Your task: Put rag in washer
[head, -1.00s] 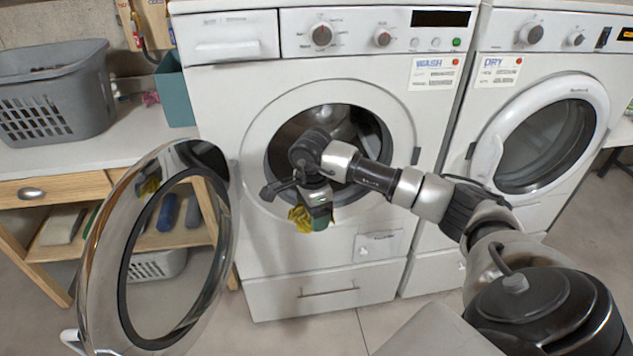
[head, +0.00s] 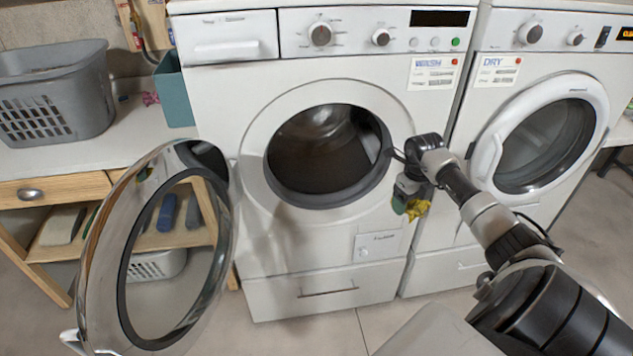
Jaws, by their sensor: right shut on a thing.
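The washer (head: 230,110) stands in the middle, labelled WASH. Its round door (head: 232,215) is swung open to the left, and its drum opening (head: 325,155) is uncovered and looks empty where I can see in. My right gripper (head: 408,203) is at the right edge of the opening, in front of the washer's face. It is shut on a yellow and green rag (head: 418,209) that hangs outside the drum. The fingertips are partly hidden by the wrist and the rag. My left gripper is not in view.
The dryer (head: 505,95), labelled DRY, stands at the right with its door shut. A grey laundry basket (head: 50,100) and a teal bin (head: 175,95) are on the counter at left. The open washer door takes up the room at front left.

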